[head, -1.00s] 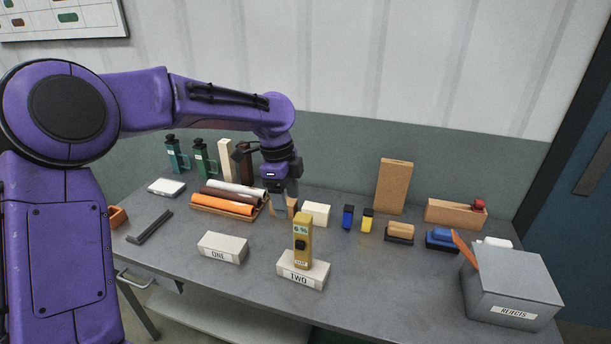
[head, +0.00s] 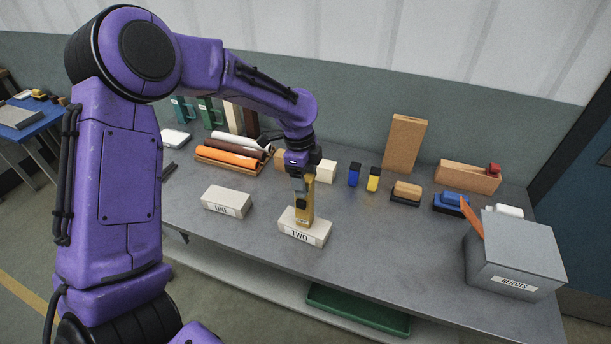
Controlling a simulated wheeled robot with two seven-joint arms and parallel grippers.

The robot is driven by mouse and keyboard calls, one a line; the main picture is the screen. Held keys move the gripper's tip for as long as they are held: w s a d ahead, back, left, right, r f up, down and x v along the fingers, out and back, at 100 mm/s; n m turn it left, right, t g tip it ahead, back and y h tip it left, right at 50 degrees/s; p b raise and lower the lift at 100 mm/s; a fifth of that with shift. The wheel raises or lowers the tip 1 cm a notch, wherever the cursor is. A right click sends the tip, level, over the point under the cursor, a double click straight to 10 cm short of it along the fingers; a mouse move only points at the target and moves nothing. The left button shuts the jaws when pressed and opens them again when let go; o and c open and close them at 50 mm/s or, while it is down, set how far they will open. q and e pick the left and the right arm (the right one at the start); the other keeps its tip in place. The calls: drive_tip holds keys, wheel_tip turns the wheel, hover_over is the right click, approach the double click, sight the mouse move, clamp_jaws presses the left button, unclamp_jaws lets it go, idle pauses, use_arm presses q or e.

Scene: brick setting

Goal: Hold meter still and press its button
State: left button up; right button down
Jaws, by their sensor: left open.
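The yellow meter (head: 304,206) stands upright on the white brick marked TWO (head: 311,234). A dark spot, likely its button, shows on its front face; the display at its top is hidden. My left gripper (head: 300,177) points down at the top of the meter and is open. It overlaps the meter's upper end in the head view; I cannot tell whether the fingers are around it or behind it. My right gripper is not in view.
A white brick marked ONE (head: 227,202) lies left of the meter. Rolled sheets in a tray (head: 232,152), blue and yellow small blocks (head: 354,175) and a cork-coloured block (head: 405,144) stand behind. A grey REJECTS box (head: 515,254) is at right. The front middle is clear.

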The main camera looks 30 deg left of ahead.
use_arm(q)
drive_tip(key=shift+s+r, duration=0.15)
drive_tip(key=shift+s, duration=0.2)
drive_tip(key=shift+w, duration=0.1)
drive_tip(key=c, duration=1.2)
idle(1.7)
